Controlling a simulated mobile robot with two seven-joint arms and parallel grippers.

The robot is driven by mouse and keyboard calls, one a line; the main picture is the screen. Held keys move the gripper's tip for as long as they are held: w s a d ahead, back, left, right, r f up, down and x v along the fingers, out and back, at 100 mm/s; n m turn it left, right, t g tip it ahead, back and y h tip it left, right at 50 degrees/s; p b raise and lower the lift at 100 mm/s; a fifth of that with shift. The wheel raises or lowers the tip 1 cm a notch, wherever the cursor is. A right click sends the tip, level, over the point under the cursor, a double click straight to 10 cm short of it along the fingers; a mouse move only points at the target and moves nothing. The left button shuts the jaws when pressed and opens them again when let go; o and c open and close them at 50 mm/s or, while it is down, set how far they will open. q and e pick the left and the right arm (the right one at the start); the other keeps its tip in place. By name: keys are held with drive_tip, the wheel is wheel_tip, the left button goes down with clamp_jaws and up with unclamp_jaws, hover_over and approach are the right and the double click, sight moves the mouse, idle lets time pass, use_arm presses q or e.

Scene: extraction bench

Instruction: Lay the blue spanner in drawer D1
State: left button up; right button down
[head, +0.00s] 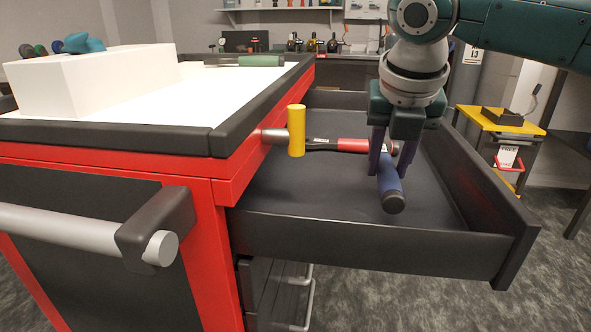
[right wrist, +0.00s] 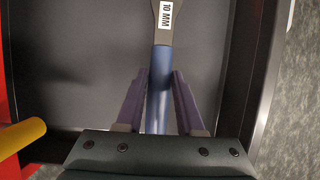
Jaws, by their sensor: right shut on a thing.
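The blue spanner (head: 390,181) is between the fingers of my right gripper (head: 387,172), inside the outline of the open dark drawer (head: 370,232). Its thick blue handle end points toward the camera. In the right wrist view the fingers (right wrist: 158,95) close on both sides of the blue handle (right wrist: 160,78), and its grey shaft with a "10 MM" label (right wrist: 165,14) reaches away over the drawer floor. I cannot tell whether the spanner touches the floor. No D1 label is readable. My left gripper is out of view.
A mallet with a yellow head (head: 297,130) and red grip (head: 352,145) lies left of and behind the spanner in the drawer. The red cabinet (head: 205,190) stands left, with a white box (head: 90,83) and green-handled tool (head: 260,61) on top. The drawer's front-left floor is clear.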

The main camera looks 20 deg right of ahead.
wheel_tip(320, 180, down, 4)
drive_tip(key=shift+r+b, duration=0.2)
drive_tip(key=shift+b, duration=0.25)
drive_tip(key=shift+r, duration=0.1)
drive_tip(key=c, duration=0.5)
unclamp_jaws()
drive_tip(key=shift+c, duration=0.2)
drive_tip(key=shift+r, duration=0.1)
drive_tip(key=p+v, duration=0.4)
drive_tip(key=v, duration=0.7)
drive_tip(key=shift+r, duration=0.1)
drive_tip(key=shift+s+a+r, duration=0.15)
drive_tip(key=shift+r, duration=0.15)
